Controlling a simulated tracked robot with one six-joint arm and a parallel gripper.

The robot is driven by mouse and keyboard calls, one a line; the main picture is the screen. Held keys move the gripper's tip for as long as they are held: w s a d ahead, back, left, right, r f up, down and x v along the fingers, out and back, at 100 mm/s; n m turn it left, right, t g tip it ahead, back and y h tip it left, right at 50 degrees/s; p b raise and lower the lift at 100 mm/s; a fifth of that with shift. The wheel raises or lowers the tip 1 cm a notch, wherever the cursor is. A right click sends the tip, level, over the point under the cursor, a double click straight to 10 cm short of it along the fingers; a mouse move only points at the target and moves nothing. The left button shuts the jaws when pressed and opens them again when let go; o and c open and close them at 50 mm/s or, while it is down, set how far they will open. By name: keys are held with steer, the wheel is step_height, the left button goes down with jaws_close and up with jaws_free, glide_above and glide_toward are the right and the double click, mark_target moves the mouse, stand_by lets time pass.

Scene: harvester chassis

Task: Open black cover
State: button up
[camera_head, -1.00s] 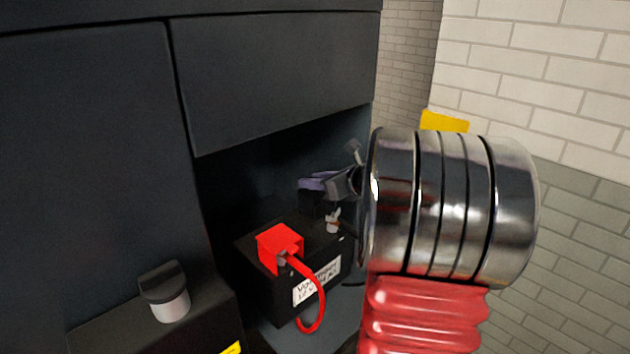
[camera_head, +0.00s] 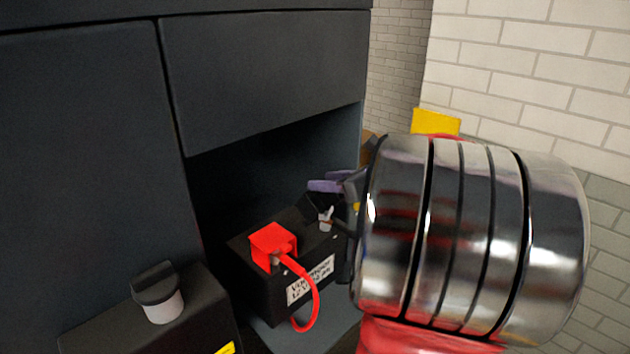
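The battery (camera_head: 262,288) is a black box with a white label, sitting in the recess of the dark chassis. The black cover (camera_head: 317,207) is at its back right corner and looks tilted, with a silver terminal (camera_head: 326,219) showing beside it. The red cover (camera_head: 272,246) sits on the front left terminal with a red cable looping down. My gripper (camera_head: 330,184) has purple finger pads just above the black cover. Whether they touch it is unclear. My large metal wrist hides most of the gripper and the right end of the battery.
The chassis panel (camera_head: 265,80) overhangs the recess. A dark knob with a light base (camera_head: 158,293) stands on a ledge at lower left. A yellow block (camera_head: 436,121) shows behind my wrist, before a brick wall (camera_head: 530,80).

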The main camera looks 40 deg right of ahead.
steer(key=v, duration=0.6)
steer(key=shift+r, duration=0.15)
